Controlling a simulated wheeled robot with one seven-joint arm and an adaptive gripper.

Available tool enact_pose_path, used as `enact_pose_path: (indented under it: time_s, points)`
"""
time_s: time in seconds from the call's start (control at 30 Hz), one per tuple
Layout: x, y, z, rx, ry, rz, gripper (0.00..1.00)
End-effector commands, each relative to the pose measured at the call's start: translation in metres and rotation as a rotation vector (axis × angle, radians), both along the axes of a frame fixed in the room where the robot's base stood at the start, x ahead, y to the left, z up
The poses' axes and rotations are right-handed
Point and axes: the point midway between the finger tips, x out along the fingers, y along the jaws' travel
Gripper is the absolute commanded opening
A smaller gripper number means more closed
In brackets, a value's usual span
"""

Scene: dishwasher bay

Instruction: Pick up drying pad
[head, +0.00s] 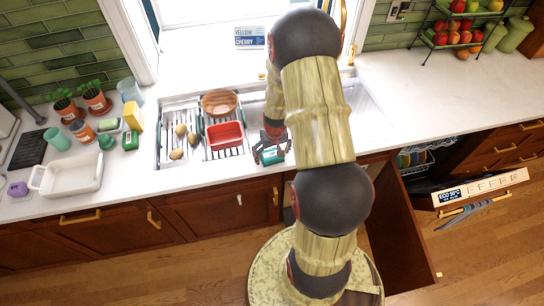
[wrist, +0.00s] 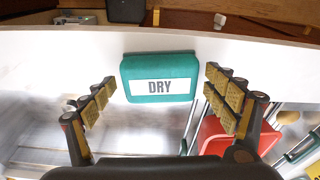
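The drying pad (wrist: 160,88) is a teal rounded block with a white "DRY" label. It lies on the white counter strip at the front edge of the sink. In the head view only a small teal part of the pad (head: 273,157) shows beside my gripper (head: 270,150). In the wrist view my gripper (wrist: 162,92) is open, with one padded finger to the left of the pad and one to the right. Gaps show between the fingers and the pad, and nothing is held. How far above the pad the fingers are is hard to tell.
A red tub (head: 225,135) and a brown bowl (head: 219,102) sit on the sink rack, with potatoes to their left. The sink basin (head: 366,104) continues right, behind my arm. A white tray (head: 72,174) is at far left. The dishwasher (head: 480,187) stands open at right.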

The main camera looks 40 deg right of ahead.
Motion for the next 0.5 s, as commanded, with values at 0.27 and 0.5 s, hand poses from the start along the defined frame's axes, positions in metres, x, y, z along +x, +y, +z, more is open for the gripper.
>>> enact_pose_path:
  time_s: [0.27,0.5]
  points:
    - [0.0,0.0,0.0002,0.0,0.0,0.0,0.68]
    - [0.0,0.0,0.0003,0.0,0.0,0.0,0.54]
